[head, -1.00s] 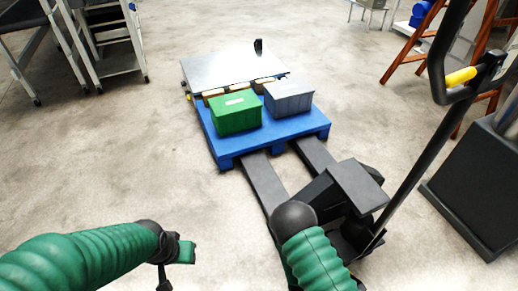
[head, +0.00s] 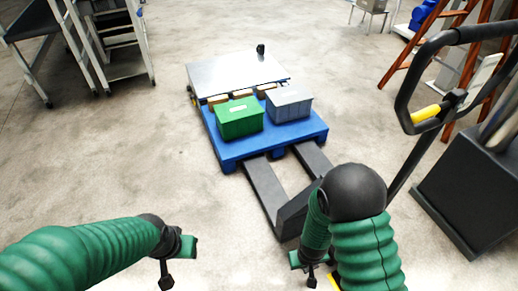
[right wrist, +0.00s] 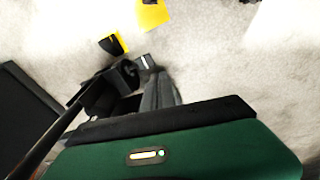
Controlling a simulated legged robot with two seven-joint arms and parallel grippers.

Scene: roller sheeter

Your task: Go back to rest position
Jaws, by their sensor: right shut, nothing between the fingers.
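My left arm comes in from the lower left of the head view. Its gripper (head: 166,279) hangs down small and dark over bare floor, and its fingers are too small to read. My right arm is bent, with its black elbow raised in front of the pallet jack. Its gripper (head: 311,279) points down near the bottom edge, shut and empty. In the right wrist view the green wrist housing fills the lower part, and the fingers cannot be made out clearly.
The pallet jack (head: 262,187) has its forks under a blue pallet (head: 228,152) with a green bin (head: 239,118) and a grey bin (head: 289,103). Its handle (head: 403,100) rises at right. A dark box (head: 465,195) and an orange ladder (head: 420,62) stand right.

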